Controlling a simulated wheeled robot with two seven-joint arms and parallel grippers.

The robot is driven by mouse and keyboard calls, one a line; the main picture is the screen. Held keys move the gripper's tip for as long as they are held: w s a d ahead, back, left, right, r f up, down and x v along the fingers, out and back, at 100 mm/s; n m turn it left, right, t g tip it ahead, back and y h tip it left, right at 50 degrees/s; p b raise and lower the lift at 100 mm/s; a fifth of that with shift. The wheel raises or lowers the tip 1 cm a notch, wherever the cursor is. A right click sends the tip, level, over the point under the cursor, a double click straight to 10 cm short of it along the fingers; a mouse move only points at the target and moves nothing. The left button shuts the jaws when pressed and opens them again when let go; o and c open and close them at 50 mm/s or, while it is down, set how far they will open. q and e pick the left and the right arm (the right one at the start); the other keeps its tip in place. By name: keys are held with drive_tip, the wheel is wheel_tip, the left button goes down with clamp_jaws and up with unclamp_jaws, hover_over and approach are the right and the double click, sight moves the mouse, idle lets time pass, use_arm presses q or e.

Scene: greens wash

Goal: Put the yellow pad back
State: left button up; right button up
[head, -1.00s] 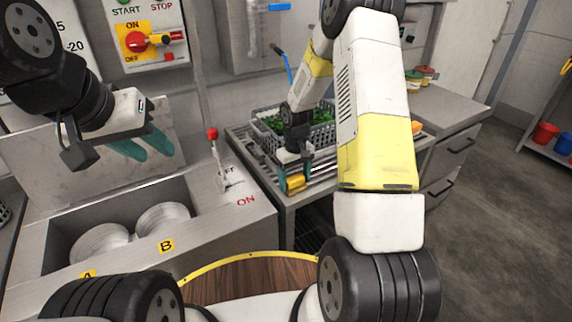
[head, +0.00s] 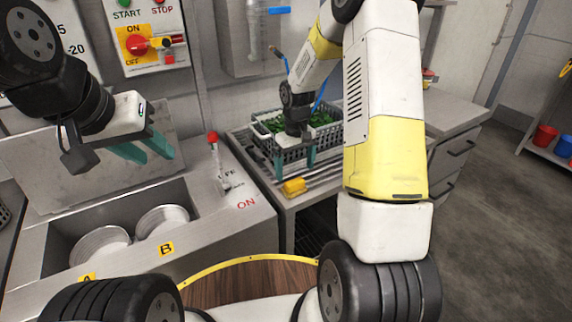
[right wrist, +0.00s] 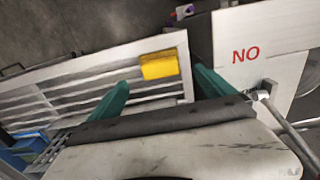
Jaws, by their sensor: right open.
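The yellow pad (head: 294,187) lies on the near edge of the ribbed steel drainer, in front of the grey crate. It also shows in the right wrist view (right wrist: 159,66), past the fingertips and between them in the picture. My right gripper (head: 293,165) is open and empty above and behind the pad, its teal fingers apart and clear of it. The right wrist view shows both fingers (right wrist: 162,82) with nothing between them. My left gripper (head: 155,155) hangs over the sink at the left, its teal fingers apart and empty.
A grey crate (head: 262,137) of greens stands on the drainer behind my right gripper. A red-knobbed lever (head: 215,150) stands left of the drainer, by the sink with basins marked A and B. Counter space at the right is partly hidden by my right arm.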

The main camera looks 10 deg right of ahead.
wheel_tip(320, 180, up, 5)
wheel_tip(320, 180, up, 10)
drive_tip(key=t, duration=0.2)
hover_over(295, 181)
drive_tip(key=s, duration=0.5)
drive_tip(key=s+a+r+m+t+y, duration=0.1)
drive_tip(key=s+r+t, duration=0.1)
drive_tip(key=s+r, duration=0.3)
drive_tip(key=s+a+r+m+t+y, duration=0.1)
drive_tip(key=s+r, duration=0.5)
drive_tip(key=s, duration=0.8)
drive_tip(key=shift+s+a+r+m+t, duration=0.15)
drive_tip(key=shift+r+m+t, duration=0.15)
drive_tip(key=shift+m+t, duration=0.35)
drive_tip(key=shift+a, duration=0.1)
